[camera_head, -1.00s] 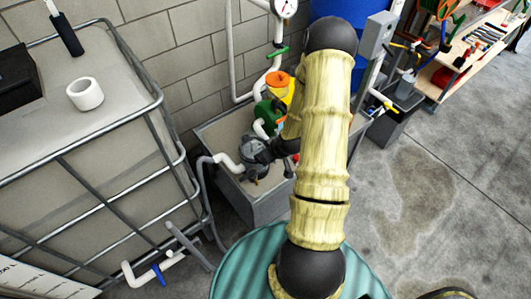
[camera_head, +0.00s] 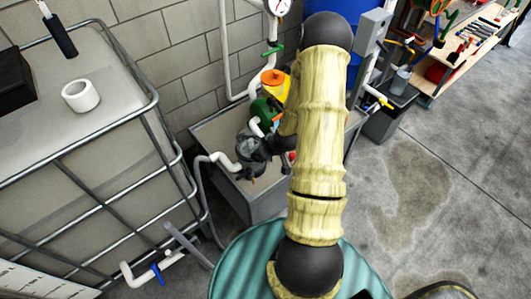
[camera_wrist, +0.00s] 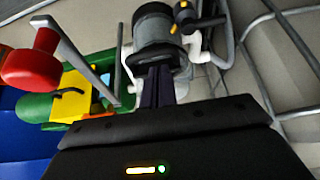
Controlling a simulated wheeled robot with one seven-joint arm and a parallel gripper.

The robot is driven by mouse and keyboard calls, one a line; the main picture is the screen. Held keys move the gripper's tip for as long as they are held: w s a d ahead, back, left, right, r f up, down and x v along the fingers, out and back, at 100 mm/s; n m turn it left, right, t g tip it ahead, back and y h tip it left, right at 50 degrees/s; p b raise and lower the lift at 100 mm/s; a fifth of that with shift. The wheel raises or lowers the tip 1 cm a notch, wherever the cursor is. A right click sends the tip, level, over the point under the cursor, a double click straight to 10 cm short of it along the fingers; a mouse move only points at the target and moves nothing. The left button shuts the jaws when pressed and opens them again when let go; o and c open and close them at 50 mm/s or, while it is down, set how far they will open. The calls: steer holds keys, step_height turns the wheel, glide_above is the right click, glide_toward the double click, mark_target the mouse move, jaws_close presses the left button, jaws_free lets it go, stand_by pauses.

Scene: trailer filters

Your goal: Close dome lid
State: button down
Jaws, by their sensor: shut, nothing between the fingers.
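A grey round housing (camera_head: 252,158) sits in the grey tub, joined to a white pipe. In the wrist view the grey housing (camera_wrist: 158,30) is close, at the upper middle, with a dark band around its lower part. I cannot tell for sure which part is the dome lid or whether it is open. My gripper (camera_wrist: 166,78) is shut and empty, with its dark fingers pointing at the housing's lower edge. I cannot tell whether they touch it. In the head view my arm hides part of the area beside the housing.
A green and yellow unit with an orange cap (camera_head: 271,77) stands behind the housing. A red knob (camera_wrist: 30,68) and grey bar are left in the wrist view. The caged tank (camera_head: 120,75) is left of the tub (camera_head: 270,205). Open floor (camera_head: 420,185) is right.

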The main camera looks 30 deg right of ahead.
steer(key=s+d+b, duration=0.1)
steer(key=s, duration=0.8)
steer(key=shift+s+r+b, duration=0.15)
steer(key=shift+r+b, duration=0.2)
steer(key=s+a+r+g+p, duration=0.1)
steer(key=a+r, duration=0.4)
steer(key=r, duration=0.3)
steer(key=s+a+r+m+g+p, duration=0.1)
steer(key=a+r+p, duration=0.1)
steer(key=a+r, duration=0.3)
steer(key=s+a+r+g+h+p, duration=0.1)
steer(key=a+r, duration=0.5)
steer(key=r, duration=0.6)
steer(key=shift+r+m, duration=0.4)
